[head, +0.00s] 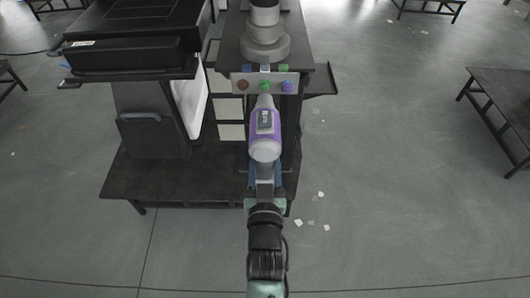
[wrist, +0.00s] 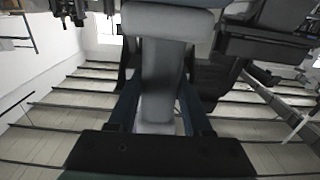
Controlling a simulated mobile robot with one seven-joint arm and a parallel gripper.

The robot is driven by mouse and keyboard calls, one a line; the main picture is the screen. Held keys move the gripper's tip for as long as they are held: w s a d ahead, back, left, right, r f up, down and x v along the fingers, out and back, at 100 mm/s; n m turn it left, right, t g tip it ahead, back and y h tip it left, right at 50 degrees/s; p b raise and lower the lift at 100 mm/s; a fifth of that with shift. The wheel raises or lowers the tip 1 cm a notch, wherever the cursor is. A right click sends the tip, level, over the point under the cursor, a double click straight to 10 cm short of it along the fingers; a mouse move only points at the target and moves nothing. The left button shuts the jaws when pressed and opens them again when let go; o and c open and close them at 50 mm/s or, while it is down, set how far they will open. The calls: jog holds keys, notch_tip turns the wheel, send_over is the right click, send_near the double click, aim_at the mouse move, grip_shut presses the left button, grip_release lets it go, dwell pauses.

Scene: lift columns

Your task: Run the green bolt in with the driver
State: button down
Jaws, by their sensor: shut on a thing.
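The green bolt (head: 265,86) is the middle one of three bolts on a pale upright plate (head: 253,92). The purple and grey driver (head: 265,147) points away from me, its narrow nose just below the green bolt in the head view. I cannot tell whether the tip touches the bolt. My gripper (head: 264,180) is shut on the driver's grey handle, with a blue finger on each side. In the wrist view my gripper (wrist: 160,118) also holds the grey handle (wrist: 158,85) between its fingers. The driver's tip and the bolts do not show there.
A brown bolt (head: 242,85) is left of the green one and a purple bolt (head: 287,87) is right of it. A grey column (head: 264,42) stands behind the plate. A dark machine (head: 140,50) fills the left. Open floor (head: 390,180) lies to the right.

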jog(key=shift+s+r, duration=0.25)
jog(key=shift+r, duration=0.05)
